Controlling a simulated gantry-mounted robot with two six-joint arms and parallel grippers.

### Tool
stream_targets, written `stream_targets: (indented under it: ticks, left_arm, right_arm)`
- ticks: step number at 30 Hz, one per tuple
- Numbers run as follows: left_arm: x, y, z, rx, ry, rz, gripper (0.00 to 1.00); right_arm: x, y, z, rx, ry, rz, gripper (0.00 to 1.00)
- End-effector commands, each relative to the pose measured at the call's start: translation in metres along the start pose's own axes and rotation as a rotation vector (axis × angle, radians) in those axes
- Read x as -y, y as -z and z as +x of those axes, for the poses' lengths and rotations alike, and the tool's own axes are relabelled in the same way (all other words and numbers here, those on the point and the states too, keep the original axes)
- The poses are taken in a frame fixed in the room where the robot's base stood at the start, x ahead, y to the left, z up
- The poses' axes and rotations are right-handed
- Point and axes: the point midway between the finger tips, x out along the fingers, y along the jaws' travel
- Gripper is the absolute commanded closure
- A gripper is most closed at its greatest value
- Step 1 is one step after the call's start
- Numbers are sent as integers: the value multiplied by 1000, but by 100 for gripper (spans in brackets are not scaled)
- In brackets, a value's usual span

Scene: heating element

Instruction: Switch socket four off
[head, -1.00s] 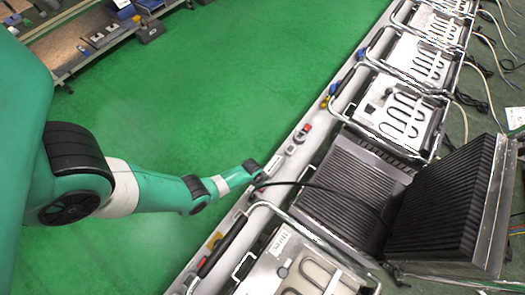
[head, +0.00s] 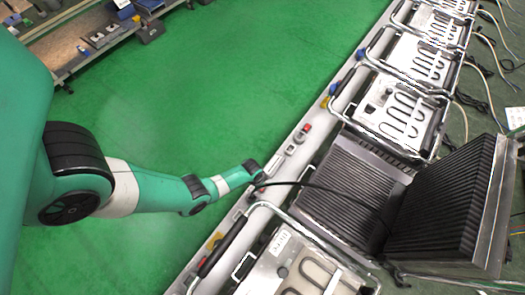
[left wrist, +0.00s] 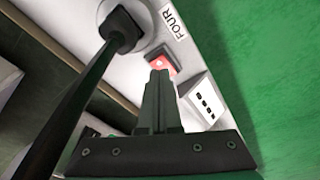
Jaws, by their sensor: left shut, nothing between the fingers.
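The socket labelled FOUR (left wrist: 173,22) shows in the left wrist view on a pale strip, with a black plug (left wrist: 120,30) and cable in it. Its red rocker switch (left wrist: 161,62) sits beside the plug, below the label. My left gripper (left wrist: 158,76) is shut and empty, its fingertips right at the switch and hiding its lower part. I cannot tell whether they touch or press it, or which way the rocker is tilted. In the head view the left gripper (head: 259,182) reaches the socket strip (head: 289,163). My right gripper is not in view.
A small white box with dark slots (left wrist: 205,100) sits beside the switch. The black cable (head: 310,187) runs to an open ribbed grill (head: 345,195). Heating units with metal frames (head: 400,110) line the bench.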

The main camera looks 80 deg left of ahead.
Motion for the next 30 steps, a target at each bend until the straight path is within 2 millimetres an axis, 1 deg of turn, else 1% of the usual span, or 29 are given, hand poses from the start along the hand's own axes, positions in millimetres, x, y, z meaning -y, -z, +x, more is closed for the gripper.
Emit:
stream_targets:
  ticks: [30]
  left_arm:
    - [0, -2, 15, 0, 0, 0, 100]
  right_arm:
    - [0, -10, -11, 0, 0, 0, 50]
